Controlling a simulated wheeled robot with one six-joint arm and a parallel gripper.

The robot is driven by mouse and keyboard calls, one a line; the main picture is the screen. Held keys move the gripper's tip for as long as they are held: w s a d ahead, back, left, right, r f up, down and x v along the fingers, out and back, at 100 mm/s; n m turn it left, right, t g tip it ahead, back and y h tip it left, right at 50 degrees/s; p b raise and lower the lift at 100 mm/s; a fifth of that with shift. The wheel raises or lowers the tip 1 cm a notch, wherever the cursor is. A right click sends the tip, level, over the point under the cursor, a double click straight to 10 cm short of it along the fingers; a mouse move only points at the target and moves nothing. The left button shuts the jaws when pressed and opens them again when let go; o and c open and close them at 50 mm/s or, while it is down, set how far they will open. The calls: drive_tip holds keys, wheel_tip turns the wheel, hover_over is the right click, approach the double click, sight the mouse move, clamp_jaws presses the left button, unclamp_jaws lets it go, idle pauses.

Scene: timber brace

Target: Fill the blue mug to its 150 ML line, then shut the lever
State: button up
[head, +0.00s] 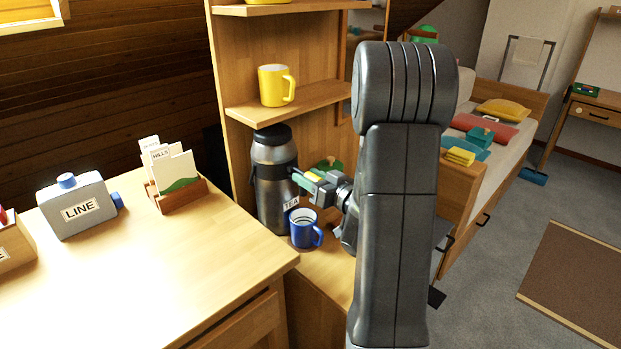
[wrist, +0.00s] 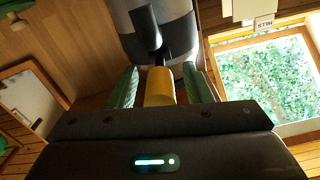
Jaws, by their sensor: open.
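The blue mug (head: 303,232) stands upright on the low wooden surface, just in front of a dark and silver flask (head: 272,182) with a TEA label. White marks show inside the mug, but I cannot read its level. No stream is visible. My gripper (head: 302,182) is beside the flask, above the mug. In the wrist view my gripper (wrist: 161,82) has its two green fingers apart, one on each side of a yellow lever (wrist: 160,88) below the flask's black tap (wrist: 148,32). I cannot tell whether either finger touches the lever.
A yellow mug (head: 274,86) is on the shelf above the flask. The desk at left holds a grey LINE container (head: 77,207) and a card holder (head: 178,195); its front is clear. A bed (head: 490,135) stands behind my arm.

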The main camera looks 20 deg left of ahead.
clamp_jaws()
drive_tip(key=shift+r+p, duration=0.4)
drive_tip(key=shift+p, duration=0.4)
drive_tip(key=shift+r+g+h+p, duration=0.15)
drive_tip(key=shift+g+h+p, duration=0.35)
drive_tip(key=shift+p, duration=0.4)
unclamp_jaws()
